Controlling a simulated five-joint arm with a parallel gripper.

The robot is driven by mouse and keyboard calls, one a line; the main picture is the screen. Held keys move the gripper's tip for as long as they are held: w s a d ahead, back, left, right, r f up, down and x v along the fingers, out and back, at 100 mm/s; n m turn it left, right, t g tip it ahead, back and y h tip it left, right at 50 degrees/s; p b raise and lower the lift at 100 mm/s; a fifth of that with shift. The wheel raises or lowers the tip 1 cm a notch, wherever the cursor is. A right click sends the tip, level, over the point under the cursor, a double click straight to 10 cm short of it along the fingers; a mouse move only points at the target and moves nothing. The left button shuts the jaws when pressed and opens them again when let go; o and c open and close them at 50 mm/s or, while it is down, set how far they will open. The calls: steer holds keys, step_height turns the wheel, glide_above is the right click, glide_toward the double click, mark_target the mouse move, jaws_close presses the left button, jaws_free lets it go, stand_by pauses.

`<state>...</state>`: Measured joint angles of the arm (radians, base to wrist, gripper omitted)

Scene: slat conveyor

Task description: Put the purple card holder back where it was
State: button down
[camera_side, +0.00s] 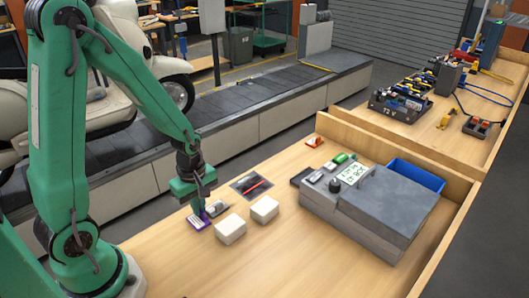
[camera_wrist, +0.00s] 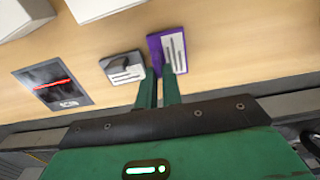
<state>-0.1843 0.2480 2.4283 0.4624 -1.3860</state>
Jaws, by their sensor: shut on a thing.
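The purple card holder (camera_side: 195,224) has a white card with dark lines on its face. It is at the tips of my gripper (camera_side: 202,208), near the conveyor-side edge of the wooden table. In the wrist view the card holder (camera_wrist: 181,52) is at the ends of my green fingers (camera_wrist: 158,78). The fingers are close together and shut on its near left part. I cannot tell whether it touches the table or is slightly raised.
A grey holder with a white label (camera_wrist: 124,68) lies close beside the fingers. Two white blocks (camera_side: 231,228) (camera_side: 265,209) stand nearby. A grey machine (camera_side: 370,215) and blue bin (camera_side: 415,175) are at right. Front table area is clear.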

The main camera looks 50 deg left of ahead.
steer(key=shift+f, duration=0.2)
steer(key=c, duration=1.6)
jaws_free()
steer(key=shift+o, duration=0.2)
steer(key=shift+r, duration=0.1)
step_height(320, 180, up, 12)
steer(key=shift+d+r, duration=0.1)
steer(key=s+d+r+m+t, duration=0.2)
steer(key=r+m, duration=0.3)
steer(key=m, duration=0.4)
steer(key=s+d+r+m+t, duration=0.3)
steer(key=s+r+m, duration=0.1)
steer(key=m, duration=0.5)
steer(key=shift+r+t, duration=0.3)
steer(key=shift+r, duration=0.6)
